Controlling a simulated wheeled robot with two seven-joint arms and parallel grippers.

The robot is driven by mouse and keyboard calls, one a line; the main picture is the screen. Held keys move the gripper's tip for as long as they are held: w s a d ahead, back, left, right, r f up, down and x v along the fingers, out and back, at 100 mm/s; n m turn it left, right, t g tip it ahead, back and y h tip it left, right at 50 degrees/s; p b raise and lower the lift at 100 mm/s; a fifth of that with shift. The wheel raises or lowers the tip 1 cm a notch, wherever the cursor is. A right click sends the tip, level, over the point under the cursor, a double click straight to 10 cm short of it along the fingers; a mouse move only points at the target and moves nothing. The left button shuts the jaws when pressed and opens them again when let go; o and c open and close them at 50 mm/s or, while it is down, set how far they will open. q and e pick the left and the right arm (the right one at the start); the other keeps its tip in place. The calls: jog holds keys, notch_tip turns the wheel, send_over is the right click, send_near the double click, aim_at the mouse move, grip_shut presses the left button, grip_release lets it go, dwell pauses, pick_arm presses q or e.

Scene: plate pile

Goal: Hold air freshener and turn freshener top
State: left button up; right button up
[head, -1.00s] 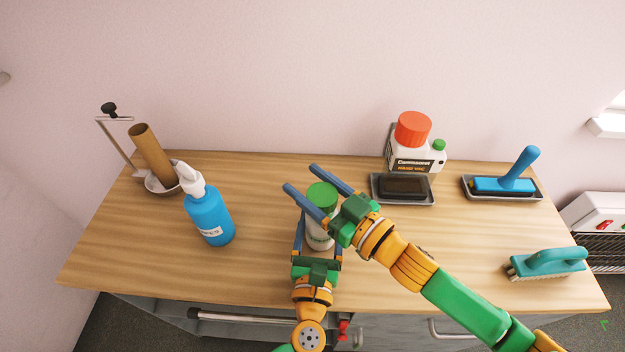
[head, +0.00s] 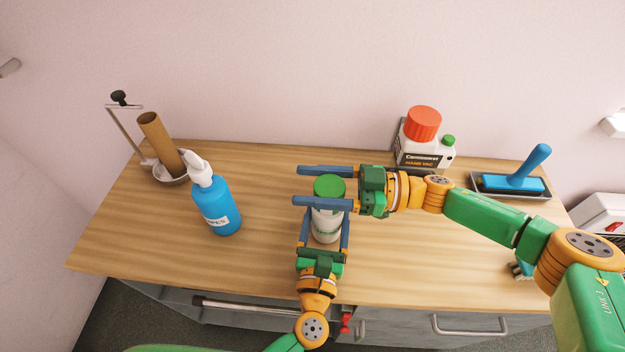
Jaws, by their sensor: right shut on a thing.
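The air freshener (head: 326,225) is a white bottle with a green top (head: 329,187), upright near the front middle of the table. My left gripper (head: 325,230) comes from the front edge, its blue fingers on both sides of the white body, seemingly pressed against it. My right gripper (head: 325,187) comes in from the right and is shut on the green top, one finger behind it and one in front. The front finger hides the join between top and body.
The left middle of the wooden table (head: 265,200) is clear.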

jog(key=shift+g, duration=0.3)
jog(key=o, duration=1.4)
jog(key=shift+s, duration=0.1)
jog(key=d, duration=1.2)
jog(key=shift+w, duration=0.25)
pick_arm(q)
jog(key=o, duration=1.5)
